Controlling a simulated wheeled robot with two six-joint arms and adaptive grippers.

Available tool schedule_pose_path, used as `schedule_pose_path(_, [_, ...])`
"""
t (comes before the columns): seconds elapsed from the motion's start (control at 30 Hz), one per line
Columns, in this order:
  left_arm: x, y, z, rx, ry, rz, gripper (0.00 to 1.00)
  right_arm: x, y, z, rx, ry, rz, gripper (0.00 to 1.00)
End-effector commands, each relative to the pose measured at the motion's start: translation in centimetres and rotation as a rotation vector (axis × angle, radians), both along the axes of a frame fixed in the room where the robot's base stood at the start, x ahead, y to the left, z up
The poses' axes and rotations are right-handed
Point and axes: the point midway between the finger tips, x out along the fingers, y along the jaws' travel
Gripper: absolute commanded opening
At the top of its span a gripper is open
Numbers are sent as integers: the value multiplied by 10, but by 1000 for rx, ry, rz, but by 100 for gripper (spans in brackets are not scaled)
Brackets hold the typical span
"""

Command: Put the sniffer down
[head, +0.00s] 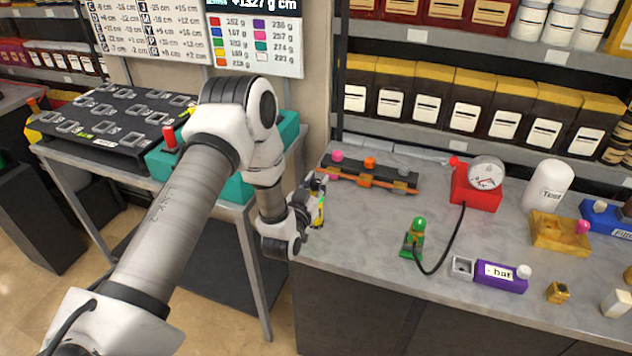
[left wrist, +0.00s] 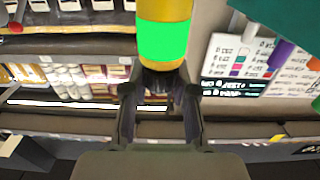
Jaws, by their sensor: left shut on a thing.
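My left gripper (head: 311,196) is at the left end of the grey counter (head: 375,225). It is shut on the sniffer (head: 320,210), of which only a small yellow and green part shows beside the fingers in the head view. In the left wrist view the sniffer (left wrist: 165,12) is a yellow body with a bright green band, its dark narrow end between the fingers (left wrist: 160,98). I cannot tell whether its lower end touches the counter. My right gripper is not in view.
A manifold with coloured knobs (head: 370,178) lies behind the gripper. A green part (head: 413,240) with a black hose to a red gauge unit (head: 475,190) stands to the right. A purple box (head: 500,276) is near the front edge. Bare counter lies between gripper and green part.

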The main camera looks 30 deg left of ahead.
Motion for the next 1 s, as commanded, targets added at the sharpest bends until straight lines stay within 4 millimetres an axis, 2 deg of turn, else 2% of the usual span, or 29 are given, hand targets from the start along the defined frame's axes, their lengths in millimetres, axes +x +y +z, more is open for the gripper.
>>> schedule_pose_path(0.07, [0,0,-3,0,-2,0,0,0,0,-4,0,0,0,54])
schedule_pose_path(0.1, [0,0,-3,0,0,0,34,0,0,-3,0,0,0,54])
schedule_pose_path(0.17, [0,0,-3,0,0,0,52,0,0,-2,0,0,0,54])
schedule_pose_path(0.5, [0,0,2,0,0,0,52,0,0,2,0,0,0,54])
schedule_pose_path(0.57, [-5,-1,-1,0,1,1,52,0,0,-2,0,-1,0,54])
schedule_pose_path(0.67, [-23,-5,-4,-1,4,1,52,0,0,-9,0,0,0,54])
schedule_pose_path(0.9, [-84,-20,-4,-2,4,1,52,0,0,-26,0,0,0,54])
schedule_pose_path(1.0, [-103,-24,-3,-2,3,0,52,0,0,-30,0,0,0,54])
